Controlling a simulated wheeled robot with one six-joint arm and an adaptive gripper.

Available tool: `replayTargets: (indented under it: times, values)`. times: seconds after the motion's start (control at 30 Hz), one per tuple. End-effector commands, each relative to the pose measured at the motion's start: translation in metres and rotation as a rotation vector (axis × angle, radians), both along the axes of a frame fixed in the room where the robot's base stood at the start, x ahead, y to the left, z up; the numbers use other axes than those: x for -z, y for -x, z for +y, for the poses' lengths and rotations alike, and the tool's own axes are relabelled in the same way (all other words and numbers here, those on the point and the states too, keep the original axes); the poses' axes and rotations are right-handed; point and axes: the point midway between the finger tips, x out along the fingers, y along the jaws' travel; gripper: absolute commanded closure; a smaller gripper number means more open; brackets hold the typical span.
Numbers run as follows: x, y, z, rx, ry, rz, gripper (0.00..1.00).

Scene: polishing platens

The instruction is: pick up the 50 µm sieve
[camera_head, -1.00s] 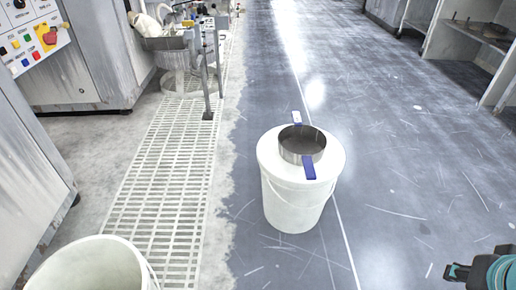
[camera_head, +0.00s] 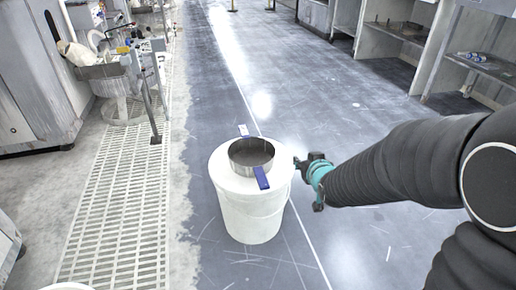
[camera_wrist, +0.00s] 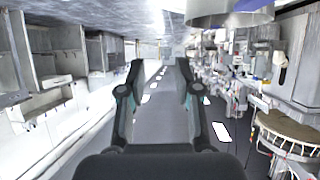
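The sieve (camera_head: 251,163), a round metal ring with a dark inside, rests on top of a white bucket (camera_head: 252,215). A blue tab (camera_head: 261,178) sticks out at its near side and a white-and-blue tab (camera_head: 244,131) at its far side. My gripper (camera_head: 306,184) is just right of the bucket's top, seemingly apart from the sieve. In the wrist view, which looks upside down, my gripper (camera_wrist: 160,75) has its two fingers spread with nothing between them. A curved grey metal wall, apparently the sieve (camera_wrist: 205,12), is cut off at the top edge.
The scratched blue floor (camera_head: 350,240) is clear around the bucket. A pale grating (camera_head: 115,215) runs along the left, with a machine and basin (camera_head: 105,75) beyond it. Shelving (camera_head: 475,65) stands at the right. Another white rim (camera_head: 68,287) shows at the bottom left.

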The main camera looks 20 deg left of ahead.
Motion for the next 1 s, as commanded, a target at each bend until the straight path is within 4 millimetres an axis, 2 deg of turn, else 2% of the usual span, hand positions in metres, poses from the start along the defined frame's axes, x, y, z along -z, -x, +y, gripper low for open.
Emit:
replayTargets:
  times: [0.03,0.1,0.23,0.37,0.8,1.0]
  values:
    - [0.011,-0.003,0.015,-0.027,-0.012,-0.014,0.67]
    - [0.019,-0.006,0.031,-0.056,-0.031,-0.043,0.67]
    - [0.028,-0.009,0.051,-0.091,-0.059,-0.079,0.67]
    - [0.033,-0.013,0.06,-0.103,-0.071,-0.092,0.67]
    - [0.057,-0.069,0.095,-0.105,-0.073,-0.094,0.67]
    - [0.062,-0.079,0.1,-0.104,-0.072,-0.093,0.67]
